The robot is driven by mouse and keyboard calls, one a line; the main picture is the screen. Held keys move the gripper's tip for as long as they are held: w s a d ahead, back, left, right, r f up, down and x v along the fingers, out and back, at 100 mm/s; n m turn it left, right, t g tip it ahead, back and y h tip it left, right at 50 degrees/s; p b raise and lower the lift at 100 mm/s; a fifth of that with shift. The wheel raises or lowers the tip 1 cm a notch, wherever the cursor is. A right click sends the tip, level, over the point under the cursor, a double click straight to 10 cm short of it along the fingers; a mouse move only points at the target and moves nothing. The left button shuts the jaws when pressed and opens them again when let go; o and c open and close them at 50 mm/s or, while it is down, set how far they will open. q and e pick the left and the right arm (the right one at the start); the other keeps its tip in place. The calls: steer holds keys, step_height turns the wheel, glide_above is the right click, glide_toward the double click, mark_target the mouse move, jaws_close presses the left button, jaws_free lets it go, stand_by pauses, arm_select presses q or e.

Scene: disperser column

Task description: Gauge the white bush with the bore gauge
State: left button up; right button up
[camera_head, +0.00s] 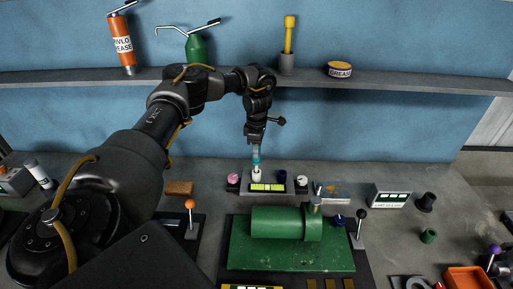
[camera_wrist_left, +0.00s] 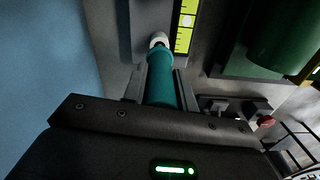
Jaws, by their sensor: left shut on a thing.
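My left gripper (camera_head: 256,148) is shut on the teal bore gauge (camera_head: 256,159), which points down over the dark stand with a yellow-green scale panel (camera_head: 267,187). A white bush (camera_head: 256,174) is directly under the gauge's lower end. In the left wrist view the teal gauge body (camera_wrist_left: 162,80) runs out from between the fingers, with the white piece (camera_wrist_left: 159,40) at its far end beside the yellow scale. The two look in line and touching; I cannot tell whether the tip is inside the bore. My right gripper is not in view.
A pink-topped piece (camera_head: 233,179), a dark blue piece (camera_head: 282,175) and another whitish piece (camera_head: 301,181) stand near the scale panel. A green machine (camera_head: 285,223) sits in front, with levers at both sides. A shelf (camera_head: 400,81) with grease gear runs behind.

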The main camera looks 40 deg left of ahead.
arm_select(q)
steer(key=shift+f+b, duration=0.4)
steer(key=shift+f, duration=0.7)
steer(key=shift+r, duration=0.2)
stand_by(1.0)
